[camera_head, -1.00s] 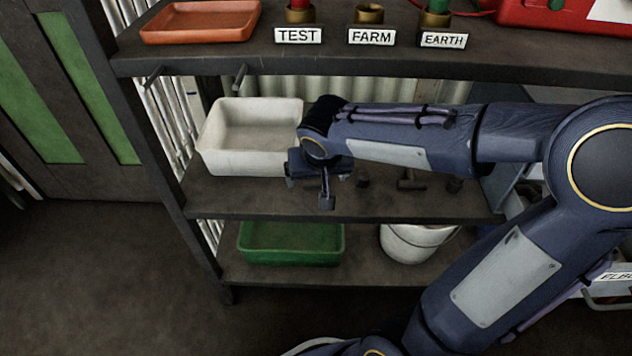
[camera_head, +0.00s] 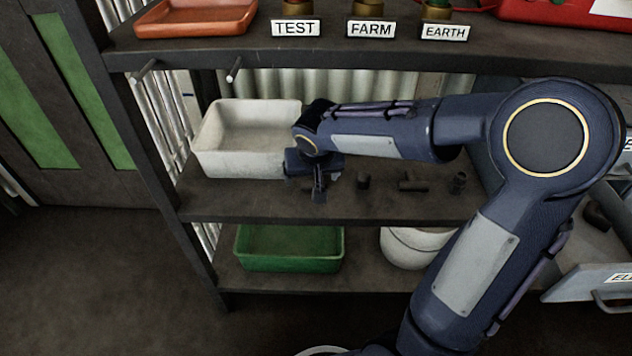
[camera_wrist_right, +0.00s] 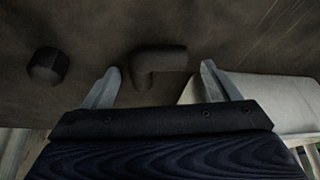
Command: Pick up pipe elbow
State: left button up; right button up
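The pipe elbow (camera_wrist_right: 158,62) is a dark, bent fitting lying on the middle shelf. In the right wrist view it lies between and just beyond the two fingertips of my right gripper (camera_wrist_right: 160,78), which is open and empty. In the head view my right gripper (camera_head: 318,192) hangs over the middle shelf (camera_head: 330,207), just right of the white tub. The elbow cannot be made out there, apparently hidden by the gripper. My left gripper is not in view.
A white tub (camera_head: 207,160) stands close beside the gripper; its wall shows in the wrist view (camera_wrist_right: 270,95). A dark fitting (camera_head: 362,181), a tee-like fitting (camera_head: 412,184) and another fitting (camera_head: 458,182) lie to the right. The upper shelf (camera_head: 420,60) overhangs. An open labelled drawer (camera_head: 580,285) is at right.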

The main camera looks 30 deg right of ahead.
grip_shut()
dwell(0.3)
jog(key=shift+r+p, duration=0.45)
jog(key=shift+p, duration=0.1)
jog(key=s+a+p, duration=0.1)
jog(key=s+a, duration=0.2)
jog(key=s, duration=0.5)
jog(key=s+a+p, duration=0.1)
jog(key=s+a, duration=0.2)
jog(key=s, duration=0.6)
jog(key=shift+a+f, duration=0.15)
